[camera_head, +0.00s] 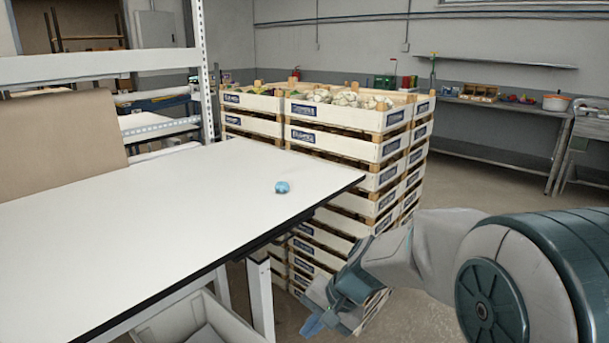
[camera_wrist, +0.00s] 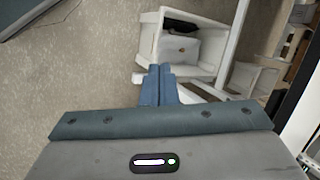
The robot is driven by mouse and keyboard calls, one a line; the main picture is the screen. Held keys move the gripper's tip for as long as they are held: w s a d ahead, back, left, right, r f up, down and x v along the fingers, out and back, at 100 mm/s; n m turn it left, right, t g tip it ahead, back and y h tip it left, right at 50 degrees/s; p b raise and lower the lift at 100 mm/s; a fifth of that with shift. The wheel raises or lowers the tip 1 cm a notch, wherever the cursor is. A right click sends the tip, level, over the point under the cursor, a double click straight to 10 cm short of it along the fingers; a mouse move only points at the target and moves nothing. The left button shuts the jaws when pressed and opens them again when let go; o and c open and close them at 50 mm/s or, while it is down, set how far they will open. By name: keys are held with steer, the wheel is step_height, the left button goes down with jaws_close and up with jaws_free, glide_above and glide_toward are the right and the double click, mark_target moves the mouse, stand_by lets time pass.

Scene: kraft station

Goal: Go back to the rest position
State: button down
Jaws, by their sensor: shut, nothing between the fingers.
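My gripper (camera_head: 314,322) is at the lower middle of the head view, below the level of the table top and to the right of the table's edge. In the wrist view its two blue fingers (camera_wrist: 160,70) are together, with nothing between them. The wrist camera looks down at the floor and at a white bin. My arm reaches in from the right side of the head view.
A white table (camera_head: 130,220) fills the left, with a small blue object (camera_head: 282,187) near its far right corner. Stacked wooden crates (camera_head: 340,140) stand behind my gripper. A white bin (camera_head: 175,325) sits under the table; it also shows in the wrist view (camera_wrist: 205,33). Floor at right is clear.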

steer(key=s+d+r+n+t+h+p, duration=0.1)
steer(key=s+d+r+n+h+p, duration=0.3)
steer(key=s+d+r, duration=0.8)
steer(key=s+d+h+p, duration=0.1)
steer(key=s+h+p, duration=0.1)
steer(key=p, duration=0.1)
steer(key=shift+d+r+t, duration=0.25)
steer(key=shift+r+t, duration=0.1)
steer(key=shift+t, duration=0.05)
